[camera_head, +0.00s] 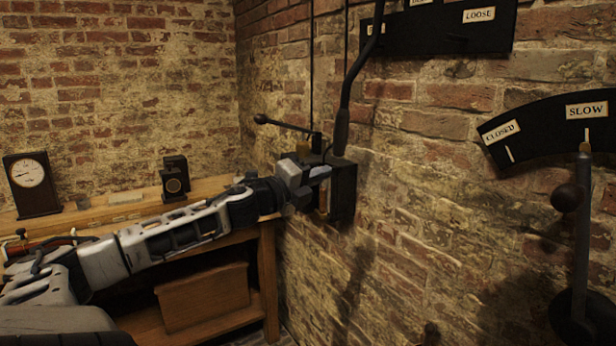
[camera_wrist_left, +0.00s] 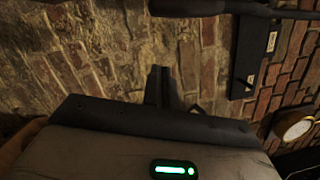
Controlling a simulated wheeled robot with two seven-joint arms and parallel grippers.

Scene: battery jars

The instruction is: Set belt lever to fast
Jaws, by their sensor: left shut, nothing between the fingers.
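A long dark lever (camera_head: 352,75) rises from a dark wall box (camera_head: 343,190) toward a black plate (camera_head: 440,32) labelled LOOSE. The lever's upper end is out of the picture, and other labels on the plate are cut off or too small to read. My left gripper (camera_head: 322,174) is shut and empty, in front of the box and below the lever's lower end; I cannot tell whether it touches the box. The left wrist view shows the gripper's dark fingers (camera_wrist_left: 162,88) against brick, with a dark bar (camera_wrist_left: 190,6) along the top edge. My right gripper is not in view.
A second lever (camera_head: 583,230) stands at right by a black plate (camera_head: 545,125) marked CLOSED and SLOW. A thin ball-ended rod (camera_head: 290,124) sticks out left above my gripper. A wooden bench (camera_head: 225,187) holds a clock (camera_head: 32,184). The wrist view shows a round dial (camera_wrist_left: 297,126).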

